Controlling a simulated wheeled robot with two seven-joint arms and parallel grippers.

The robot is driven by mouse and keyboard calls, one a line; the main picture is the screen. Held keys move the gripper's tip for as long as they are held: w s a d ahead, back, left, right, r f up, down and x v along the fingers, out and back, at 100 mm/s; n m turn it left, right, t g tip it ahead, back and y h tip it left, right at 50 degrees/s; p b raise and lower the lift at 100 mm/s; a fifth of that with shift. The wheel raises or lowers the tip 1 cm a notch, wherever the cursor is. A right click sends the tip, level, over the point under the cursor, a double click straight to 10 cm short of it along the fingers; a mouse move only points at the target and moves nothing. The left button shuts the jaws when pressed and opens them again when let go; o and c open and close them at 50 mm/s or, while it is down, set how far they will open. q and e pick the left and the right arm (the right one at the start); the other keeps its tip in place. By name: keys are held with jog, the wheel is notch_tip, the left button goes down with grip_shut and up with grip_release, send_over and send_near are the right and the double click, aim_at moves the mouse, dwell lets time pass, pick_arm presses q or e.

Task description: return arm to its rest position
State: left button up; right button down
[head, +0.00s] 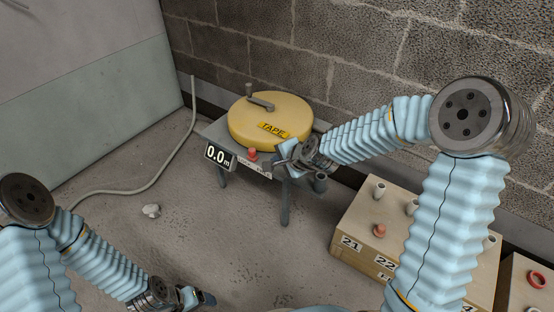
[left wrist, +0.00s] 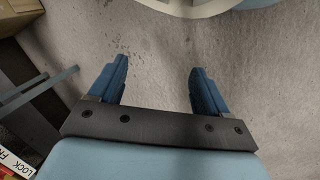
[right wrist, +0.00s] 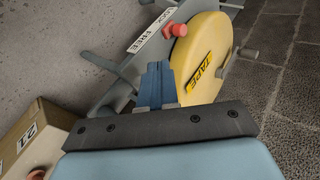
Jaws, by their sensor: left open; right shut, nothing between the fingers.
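My right gripper (head: 283,151) is shut and empty beside the front right of the yellow tape reel (head: 270,120), near the edge of its grey stand (head: 216,136). In the right wrist view its closed blue fingers (right wrist: 155,72) show in front of the reel (right wrist: 208,58) and a red knob (right wrist: 174,30). I cannot tell whether the fingers touch the stand. My left gripper (head: 200,299) is low at the bottom of the head view. In the left wrist view its fingers (left wrist: 157,80) are apart, with bare floor between them.
A display (head: 220,156) on the stand reads 0.0 m. A numbered tan box (head: 350,228) with several pegs stands right, below my right arm. A grey conduit (head: 150,182) and a small pale lump (head: 151,211) lie on the floor. The block wall is behind.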

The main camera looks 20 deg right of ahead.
jog(key=s+a+f+n+g+p, duration=0.2)
jog(key=s+f+n, duration=0.2)
jog(key=s+f, duration=0.2)
jog(key=s+a+f+n+g+p, duration=0.2)
jog(key=s+f, duration=0.5)
jog(key=s, duration=0.4)
jog(key=s+a+f+n+g+y+p, duration=0.1)
jog(key=s+a+f+n+g+p, duration=0.1)
jog(key=s+f+n+g, duration=0.2)
jog(key=s+f+n, duration=0.2)
jog(key=s, duration=0.2)
jog(key=shift+s+f, duration=0.15)
jog(key=shift+s, duration=0.1)
